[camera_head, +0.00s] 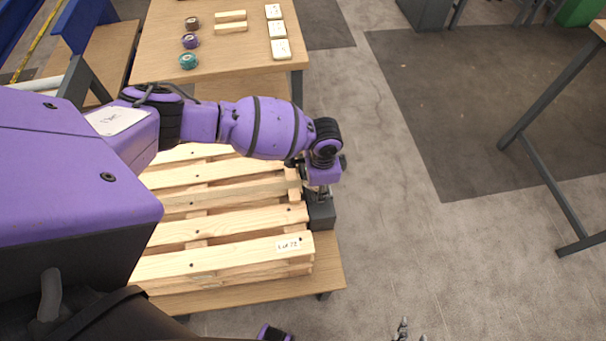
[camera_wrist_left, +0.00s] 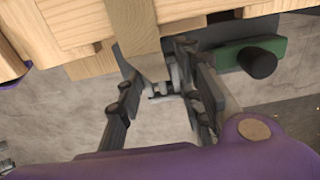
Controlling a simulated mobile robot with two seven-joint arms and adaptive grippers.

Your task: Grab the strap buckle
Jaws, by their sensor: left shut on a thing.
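My left gripper (camera_head: 322,192) is at the right end of the wooden pallet (camera_head: 215,262), pointing down. In the left wrist view its fingers (camera_wrist_left: 163,95) are shut on the strap buckle (camera_wrist_left: 160,88), a small grey metal piece. A flat tan strap (camera_wrist_left: 140,30) runs over the pallet edge to the buckle. In the head view my wrist hides the buckle. My right gripper (camera_head: 402,329) shows only as grey tips at the bottom edge, and its opening cannot be made out.
The pallet rests on a wooden table (camera_head: 332,268). A dark grey block (camera_head: 321,215) stands by its right end. In the wrist view a green part with a black knob (camera_wrist_left: 258,62) is close to the right finger. A second table (camera_head: 160,50) holds rolls and blocks.

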